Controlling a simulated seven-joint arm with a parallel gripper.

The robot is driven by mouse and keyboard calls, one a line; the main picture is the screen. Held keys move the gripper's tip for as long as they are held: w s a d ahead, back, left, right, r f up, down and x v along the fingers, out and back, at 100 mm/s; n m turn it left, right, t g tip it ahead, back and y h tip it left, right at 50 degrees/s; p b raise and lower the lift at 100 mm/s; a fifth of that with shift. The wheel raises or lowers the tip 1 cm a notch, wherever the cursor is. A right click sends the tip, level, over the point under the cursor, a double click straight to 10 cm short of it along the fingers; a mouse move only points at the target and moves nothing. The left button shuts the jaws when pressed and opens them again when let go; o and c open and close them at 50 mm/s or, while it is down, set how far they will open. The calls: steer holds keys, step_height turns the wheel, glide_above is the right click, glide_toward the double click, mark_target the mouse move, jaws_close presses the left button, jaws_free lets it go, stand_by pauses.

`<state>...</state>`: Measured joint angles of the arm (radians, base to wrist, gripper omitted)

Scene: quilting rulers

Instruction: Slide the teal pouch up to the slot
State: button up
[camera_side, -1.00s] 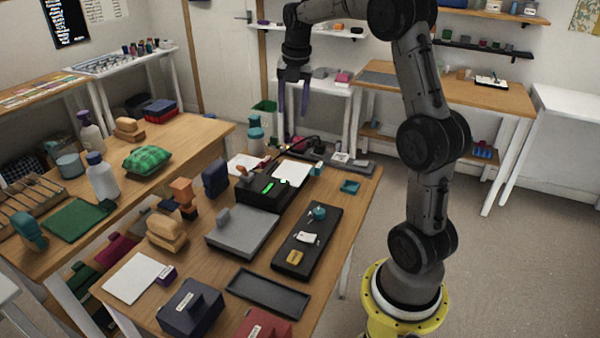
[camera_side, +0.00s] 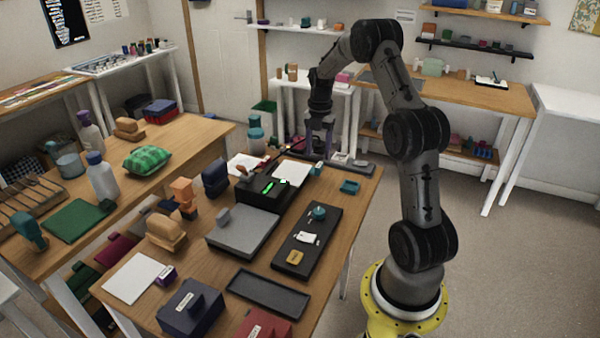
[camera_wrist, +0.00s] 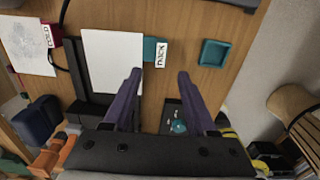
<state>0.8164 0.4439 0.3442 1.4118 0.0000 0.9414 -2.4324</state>
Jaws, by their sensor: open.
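A small teal block (camera_wrist: 154,50) with a white label beside it lies on the wooden table next to a white sheet. It also shows in the side view (camera_side: 317,168). A flat teal square tray (camera_wrist: 215,53) with a raised rim lies to its right, also in the side view (camera_side: 349,187). A rounded teal piece (camera_side: 319,213) sits on the long black board. I cannot tell which teal item is the pouch, and no slot is clearly made out. My gripper (camera_wrist: 159,74), with purple fingers, is open and empty; it hangs over the table's far end, also in the side view (camera_side: 318,155).
A black device (camera_side: 263,194) with green lights stands left of the long black board (camera_side: 290,240). A grey slab (camera_side: 240,232) and an empty dark tray (camera_side: 267,293) lie nearer. A white sheet (camera_wrist: 112,60) lies left of the labelled teal block.

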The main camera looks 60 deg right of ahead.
mark_target(318, 167)
steer(key=shift+a+f, duration=0.15)
steer(key=shift+f, duration=2.45)
jaws_close()
